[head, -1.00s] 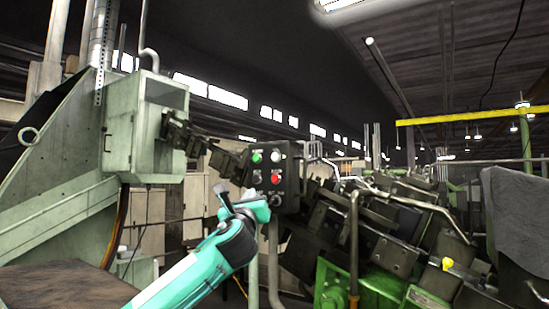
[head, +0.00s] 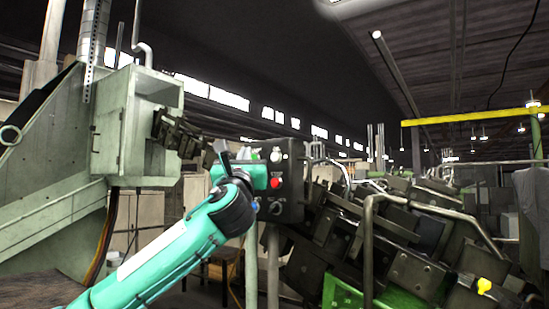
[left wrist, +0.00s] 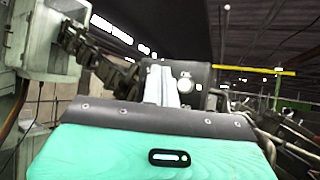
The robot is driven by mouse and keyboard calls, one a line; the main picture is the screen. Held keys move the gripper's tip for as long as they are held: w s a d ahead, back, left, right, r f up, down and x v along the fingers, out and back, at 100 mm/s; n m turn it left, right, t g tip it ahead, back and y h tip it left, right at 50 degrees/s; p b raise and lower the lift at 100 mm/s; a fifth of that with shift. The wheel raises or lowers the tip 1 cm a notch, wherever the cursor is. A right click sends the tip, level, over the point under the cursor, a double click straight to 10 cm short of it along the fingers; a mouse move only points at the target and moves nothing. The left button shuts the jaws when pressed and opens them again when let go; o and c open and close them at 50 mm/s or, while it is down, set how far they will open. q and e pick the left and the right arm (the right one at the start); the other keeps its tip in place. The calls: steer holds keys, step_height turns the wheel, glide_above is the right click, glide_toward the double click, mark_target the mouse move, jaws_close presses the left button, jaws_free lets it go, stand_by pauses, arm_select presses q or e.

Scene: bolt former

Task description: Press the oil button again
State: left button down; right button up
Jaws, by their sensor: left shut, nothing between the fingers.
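The black control panel (head: 292,187) stands near the middle of the head view. A white button (head: 276,157), a red button (head: 275,183) and a dark knob (head: 276,208) show in its right column. Labels are too small to read, so I cannot tell which control is the oil button. My left gripper (head: 245,172) is at the panel's left side and hides most of the left column. In the left wrist view the shut, empty fingers (left wrist: 160,82) point at the panel (left wrist: 198,73). I cannot tell whether they touch it. My right gripper is not in view.
A pale green machine cabinet (head: 137,125) stands at the left. Dark machinery with bent pipes (head: 405,225) fills the right, close to the panel. A yellow beam (head: 465,116) crosses at the upper right.

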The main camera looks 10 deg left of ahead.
mark_target(276, 157)
arm_select(q)
steer(key=w+d+p, duration=0.3)
steer(key=w, duration=0.5)
steer(key=shift+w, duration=0.35)
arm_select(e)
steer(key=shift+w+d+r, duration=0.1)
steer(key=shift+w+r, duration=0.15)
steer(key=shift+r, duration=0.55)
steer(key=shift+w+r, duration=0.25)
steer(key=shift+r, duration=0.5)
arm_select(q)
steer(key=shift+f, duration=0.1)
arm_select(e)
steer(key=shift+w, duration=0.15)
arm_select(q)
steer(key=shift+w, duration=0.15)
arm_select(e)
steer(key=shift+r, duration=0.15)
arm_select(q)
steer(key=shift+w+d, duration=0.1)
steer(key=shift+w, duration=0.15)
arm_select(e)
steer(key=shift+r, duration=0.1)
